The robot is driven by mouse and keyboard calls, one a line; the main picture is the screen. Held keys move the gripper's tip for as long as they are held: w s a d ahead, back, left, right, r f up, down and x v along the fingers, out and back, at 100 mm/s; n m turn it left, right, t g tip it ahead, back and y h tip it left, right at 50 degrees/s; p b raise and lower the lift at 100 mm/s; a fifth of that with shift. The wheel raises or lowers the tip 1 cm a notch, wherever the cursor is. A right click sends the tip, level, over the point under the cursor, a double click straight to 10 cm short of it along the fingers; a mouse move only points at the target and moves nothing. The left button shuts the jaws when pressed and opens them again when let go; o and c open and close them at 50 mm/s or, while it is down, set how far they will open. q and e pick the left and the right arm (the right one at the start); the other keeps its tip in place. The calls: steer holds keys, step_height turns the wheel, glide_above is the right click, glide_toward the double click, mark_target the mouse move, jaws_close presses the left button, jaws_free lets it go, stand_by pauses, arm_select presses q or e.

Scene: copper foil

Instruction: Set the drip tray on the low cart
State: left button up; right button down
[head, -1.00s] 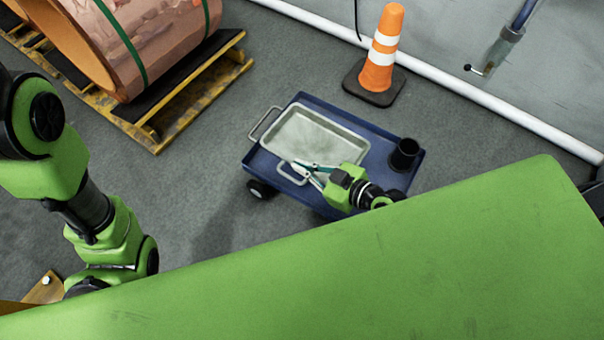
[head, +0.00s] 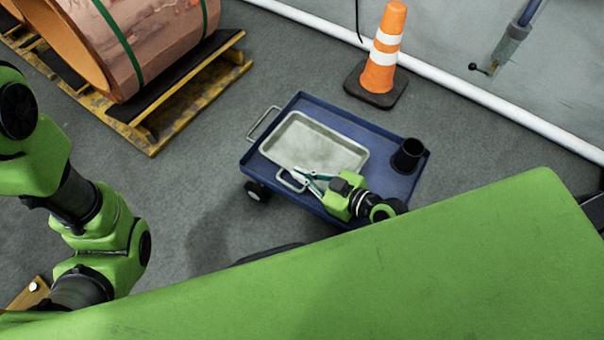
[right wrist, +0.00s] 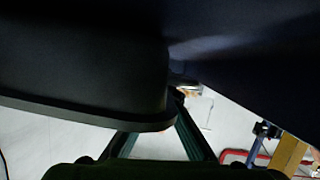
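The drip tray (head: 318,139), a pale grey shallow pan with loop handles, is level over the left part of the blue low cart (head: 392,180). I cannot tell if its underside touches the deck. My right gripper (head: 302,174) is at the tray's near handle, its fingers converging there, shut on it. In the right wrist view the fingers (right wrist: 160,135) run up toward a dark rimmed shape that hides their tips. My left arm comes in at the left, but its gripper is out of view.
A black cup (head: 407,155) stands at the cart's right end. An orange cone (head: 383,52) is behind the cart near the wall pipe (head: 455,83). A copper coil (head: 150,45) lies on a yellow pallet (head: 190,98) at upper left. Grey floor is clear between pallet and cart.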

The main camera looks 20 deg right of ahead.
steer(key=shift+f, duration=0.3)
